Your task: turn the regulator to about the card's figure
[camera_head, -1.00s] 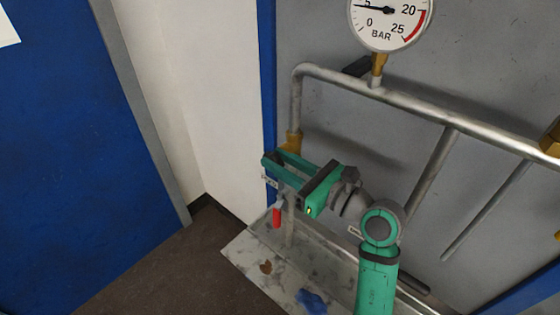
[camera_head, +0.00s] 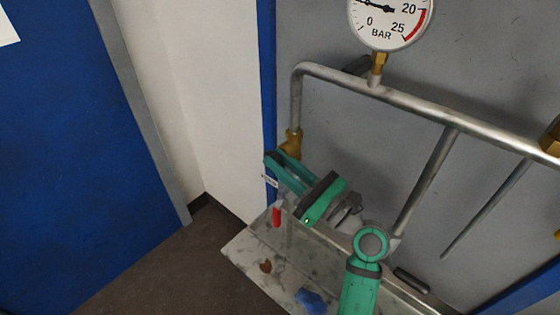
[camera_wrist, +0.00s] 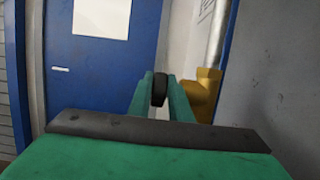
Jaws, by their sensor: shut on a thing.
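My gripper (camera_head: 278,164) is at the brass regulator body (camera_head: 291,143) at the lower left end of the pipe. In the wrist view, its green fingers (camera_wrist: 160,90) are shut on a black knob (camera_wrist: 160,88) beside the brass body (camera_wrist: 203,93). In the head view the fingers hide most of the knob. The round BAR gauge (camera_head: 388,22) is cut off at the top; its needle points left and slightly up, near the 5 mark. A white sheet (camera_head: 7,26), perhaps the card, is at the top left; no figure can be read.
A steel pipe (camera_head: 430,108) runs across the grey panel, with a branch going down. A red handle (camera_head: 277,216) hangs just below my gripper. A stained metal tray (camera_head: 250,250) lies beneath. A blue door (camera_head: 80,150) is at the left; open floor lies between.

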